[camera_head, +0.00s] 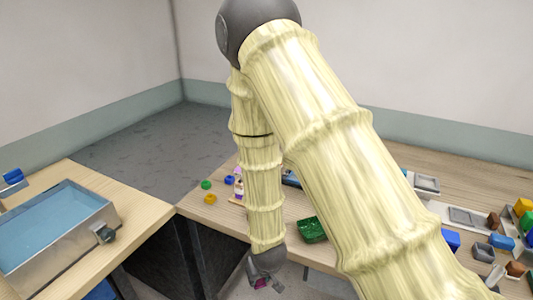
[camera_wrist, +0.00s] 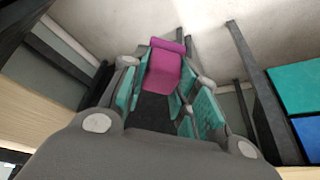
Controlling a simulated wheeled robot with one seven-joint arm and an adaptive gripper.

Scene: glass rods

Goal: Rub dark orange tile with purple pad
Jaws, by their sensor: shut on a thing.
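My gripper (camera_head: 266,279) hangs at the front edge of the right-hand table in the head view. It is shut on the purple pad (camera_wrist: 164,70), which sits between the teal-lined fingers in the wrist view. A small part of the pad (camera_head: 261,283) also shows at the fingertips in the head view. I cannot make out the dark orange tile for certain. Small brownish-orange pieces (camera_head: 515,268) lie at the far right of the table, but I cannot tell whether one is the tile. My arm hides part of the tabletop.
A metal basin with blue inside (camera_head: 110,205) stands on the left table. A green tray (camera_head: 313,230) and small coloured items, including a yellow-orange one (camera_head: 210,199), lie on the right table (camera_head: 215,218). Teal (camera_wrist: 295,86) and blue panels and dark table legs show in the wrist view.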

